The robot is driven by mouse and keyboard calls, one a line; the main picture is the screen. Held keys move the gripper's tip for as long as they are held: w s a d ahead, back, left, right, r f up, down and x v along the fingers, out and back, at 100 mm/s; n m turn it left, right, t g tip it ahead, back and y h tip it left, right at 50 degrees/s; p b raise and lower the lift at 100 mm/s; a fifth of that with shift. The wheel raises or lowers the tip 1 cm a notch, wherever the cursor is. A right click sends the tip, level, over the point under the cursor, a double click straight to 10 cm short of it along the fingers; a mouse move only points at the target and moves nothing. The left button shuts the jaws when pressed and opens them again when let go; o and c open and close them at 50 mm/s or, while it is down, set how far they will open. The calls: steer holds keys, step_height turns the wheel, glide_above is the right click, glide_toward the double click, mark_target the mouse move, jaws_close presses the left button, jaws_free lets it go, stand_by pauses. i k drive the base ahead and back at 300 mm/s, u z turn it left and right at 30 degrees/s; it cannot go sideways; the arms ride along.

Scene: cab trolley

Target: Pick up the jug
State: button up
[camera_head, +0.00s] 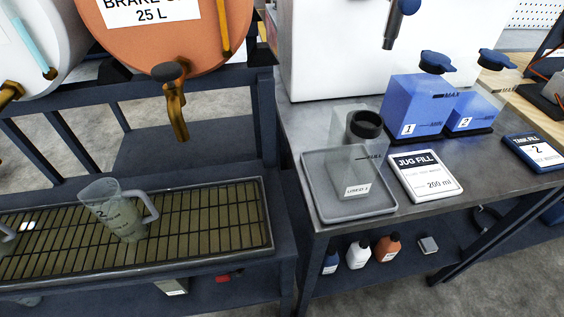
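A clear jug (121,212) with a "2" on its side stands upright on the slatted drip grate (210,232) at the lower left. Its handle (149,206) is on its right side, and it looks empty. Part of another clear handle (6,233) shows at the left edge; the rest of that thing is cut off. My gripper is not in view.
A brass tap (176,110) on the orange brake-fluid drum (160,38) hangs above and right of the jug. The metal table (307,133) on the right holds a grey tray (318,200), a "JUG FILL 200 ml" card (424,175) and blue containers (417,105). Small bottles (358,254) stand below.

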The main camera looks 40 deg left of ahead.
mark_target(112, 206)
steer(key=u, duration=2.8)
